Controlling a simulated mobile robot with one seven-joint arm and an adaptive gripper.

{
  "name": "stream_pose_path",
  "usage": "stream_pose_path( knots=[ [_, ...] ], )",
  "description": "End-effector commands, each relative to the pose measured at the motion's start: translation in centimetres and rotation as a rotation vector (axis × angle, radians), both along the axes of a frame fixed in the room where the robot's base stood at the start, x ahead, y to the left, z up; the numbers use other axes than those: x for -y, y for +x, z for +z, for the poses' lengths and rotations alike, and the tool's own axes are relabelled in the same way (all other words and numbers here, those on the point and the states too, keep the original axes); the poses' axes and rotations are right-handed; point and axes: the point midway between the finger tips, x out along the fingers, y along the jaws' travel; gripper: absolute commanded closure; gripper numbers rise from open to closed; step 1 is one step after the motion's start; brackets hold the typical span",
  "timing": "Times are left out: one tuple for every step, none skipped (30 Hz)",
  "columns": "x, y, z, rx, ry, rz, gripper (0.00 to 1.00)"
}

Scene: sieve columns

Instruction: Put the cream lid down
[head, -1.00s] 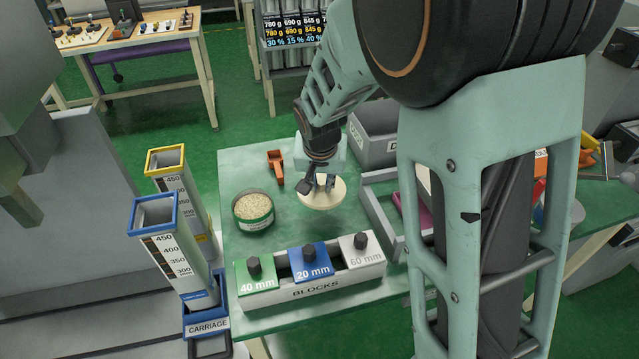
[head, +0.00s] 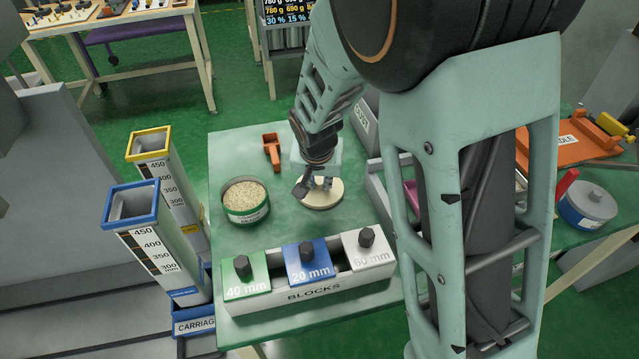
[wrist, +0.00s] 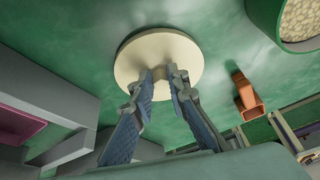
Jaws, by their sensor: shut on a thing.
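The cream lid (head: 323,198) is a flat round disc over the green table, between the round green tub and the grey tray. My gripper (head: 322,183) is above it with fingers pointing down, shut on the lid near its middle. The wrist view also shows the lid (wrist: 150,50) and my gripper's two fingers (wrist: 164,76) at its centre, with a small gap between the tips; the knob itself is hidden. The lid looks level. I cannot tell for sure whether it touches the tabletop.
An open green tub of pale grains (head: 246,200) stands left of the lid. An orange scoop (head: 272,151) lies behind it. A white block rack (head: 315,292) with green, blue and white blocks stands in front. A grey tray (head: 376,196) is close on the right. Two tall columns (head: 150,235) stand left.

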Motion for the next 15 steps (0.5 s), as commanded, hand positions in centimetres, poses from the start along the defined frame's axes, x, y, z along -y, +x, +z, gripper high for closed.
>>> stream_pose_path(
  knots=[
    [0.0, 0.02, 0.13, 0.0, 0.0, 0.0, 1.0],
    [0.0, 0.02, 0.14, 0.0, 0.0, 0.0, 1.0],
    [0.0, 0.02, 0.14, 0.0, 0.0, 0.0, 1.0],
    [0.0, 0.02, 0.12, 0.0, 0.0, 0.0, 1.0],
    [0.0, 0.01, 0.05, 0.0, 0.0, 0.0, 1.0],
    [0.01, 0.01, -0.11, 0.0, 0.0, 0.0, 1.0],
    [0.01, 0.01, -0.24, 0.0, 0.0, 0.0, 1.0],
    [0.0, 0.02, -0.36, 0.0, 0.0, 0.0, 1.0],
    [0.01, 0.02, -0.27, 0.0, 0.0, 0.0, 0.83],
    [0.01, 0.03, -0.2, 0.0, 0.0, 0.0, 0.8],
    [0.01, 0.01, -0.2, 0.0, 0.0, 0.0, 0.77],
    [0.01, 0.02, -0.21, 0.0, 0.0, 0.0, 0.72],
    [0.01, 0.02, -0.21, 0.0, 0.0, 0.0, 0.69],
    [0.01, 0.02, -0.21, 0.0, 0.0, 0.0, 0.68],
    [0.01, 0.01, -0.2, 0.0, 0.0, 0.001, 0.68]
  ],
)
